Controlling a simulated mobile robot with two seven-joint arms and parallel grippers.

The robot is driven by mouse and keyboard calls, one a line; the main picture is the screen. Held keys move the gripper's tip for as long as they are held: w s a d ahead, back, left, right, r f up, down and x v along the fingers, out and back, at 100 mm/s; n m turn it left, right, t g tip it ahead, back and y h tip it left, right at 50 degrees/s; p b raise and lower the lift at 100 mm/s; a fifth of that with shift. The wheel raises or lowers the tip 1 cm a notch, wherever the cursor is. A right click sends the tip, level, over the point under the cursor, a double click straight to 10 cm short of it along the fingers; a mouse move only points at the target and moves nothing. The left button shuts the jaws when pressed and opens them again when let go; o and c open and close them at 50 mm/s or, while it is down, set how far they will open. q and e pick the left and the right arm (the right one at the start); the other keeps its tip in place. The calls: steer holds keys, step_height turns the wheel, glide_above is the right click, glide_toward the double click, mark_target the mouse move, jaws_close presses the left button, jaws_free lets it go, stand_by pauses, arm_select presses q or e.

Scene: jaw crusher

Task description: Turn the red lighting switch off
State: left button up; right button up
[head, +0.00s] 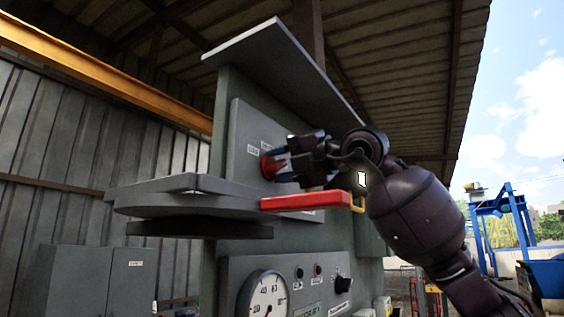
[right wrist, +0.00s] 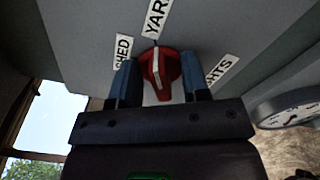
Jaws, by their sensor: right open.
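The red lighting switch (right wrist: 160,72) is a round rotary knob with a raised grip bar on a grey panel. White labels around it show "SHED", "YARD" and part of a word ending in "HTS". In the head view the red switch (head: 270,165) sits on the upper panel of the cabinet, partly covered by my gripper. My right gripper (right wrist: 160,85) is open, with its two blue-grey fingertips on either side of the knob. Whether the fingers touch it I cannot tell. In the head view my right gripper (head: 280,165) reaches the switch from the right. My left gripper is not in view.
A red lever handle (head: 305,201) with a yellow bracket lies just below my right gripper. A grey ledge (head: 190,200) juts out at left. Below are a round gauge (head: 265,297) and a black knob (head: 343,284). A hood (head: 285,65) overhangs the cabinet.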

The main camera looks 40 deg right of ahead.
jaws_close()
stand_by(0.3)
